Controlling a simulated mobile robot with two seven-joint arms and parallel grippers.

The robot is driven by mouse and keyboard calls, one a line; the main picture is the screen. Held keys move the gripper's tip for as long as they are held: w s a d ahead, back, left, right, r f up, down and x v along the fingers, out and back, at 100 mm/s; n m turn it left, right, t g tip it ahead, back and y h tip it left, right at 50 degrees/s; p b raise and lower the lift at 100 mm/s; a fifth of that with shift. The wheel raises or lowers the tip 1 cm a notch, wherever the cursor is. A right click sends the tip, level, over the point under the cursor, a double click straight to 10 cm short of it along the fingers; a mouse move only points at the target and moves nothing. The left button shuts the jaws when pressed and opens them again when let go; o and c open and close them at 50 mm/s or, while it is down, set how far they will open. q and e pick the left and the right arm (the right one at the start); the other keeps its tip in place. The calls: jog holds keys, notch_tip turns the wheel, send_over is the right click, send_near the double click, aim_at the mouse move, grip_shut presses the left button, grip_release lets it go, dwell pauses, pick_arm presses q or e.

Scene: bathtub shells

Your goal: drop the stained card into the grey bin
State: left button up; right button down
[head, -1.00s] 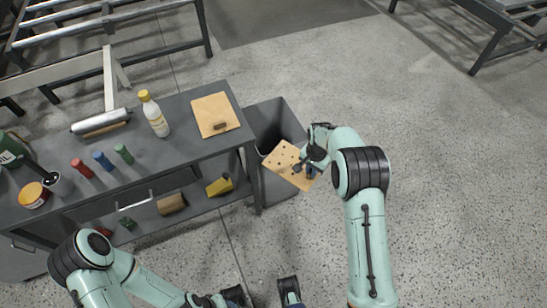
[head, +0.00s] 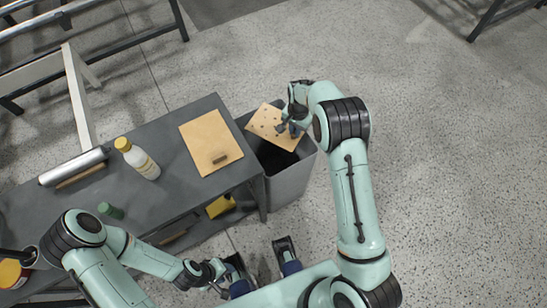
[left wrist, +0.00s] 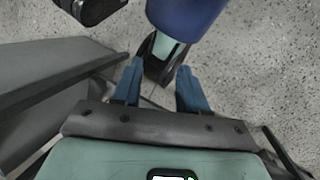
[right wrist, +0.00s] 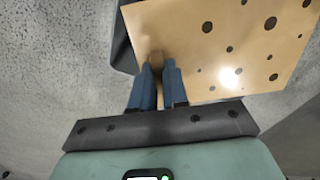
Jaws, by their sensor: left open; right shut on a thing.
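The stained card (head: 270,124), tan with dark spots, is held by my right gripper (head: 289,128) over the grey bin (head: 292,185). In the head view the card covers part of the bin's dark opening. In the right wrist view the spotted card (right wrist: 215,40) fills the upper right and my right gripper (right wrist: 159,78) is shut on its edge. My left gripper (head: 222,268) is low, in front of the bench and away from the card. In the left wrist view its blue fingers (left wrist: 158,88) are apart with nothing between them.
The grey bench (head: 180,200) stands left of the bin, close beside it. On it are a tan board (head: 210,140), a yellow-capped bottle (head: 140,160), a roller (head: 73,167) and a green cylinder (head: 111,210). Speckled floor (head: 440,170) is clear to the right.

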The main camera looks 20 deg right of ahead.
aim_at(295, 139)
jog(key=shift+s+f+b, duration=0.15)
jog(key=shift+f+b, duration=0.2)
jog(key=shift+f, duration=0.1)
notch_tip(295, 139, down, 5)
jog(key=b, duration=0.3)
pick_arm(q)
jog(key=f, duration=0.1)
jog(key=w+f, duration=0.1)
jog(key=f, duration=0.1)
jog(key=shift+w+f+t, duration=0.1)
jog(key=shift+f+t, duration=0.05)
jog(key=shift+t, duration=0.15)
pick_arm(e)
jog(key=c, duration=1.1)
grip_release()
jog(key=shift+o, duration=0.2)
jog(key=shift+r, duration=0.15)
pick_arm(q)
jog(key=shift+s+r+p, duration=0.45)
jog(key=shift+r+p, duration=0.4)
jog(key=shift+p, duration=0.05)
pick_arm(e)
notch_tip(295, 139, up, 13)
jog(key=shift+r, duration=0.15)
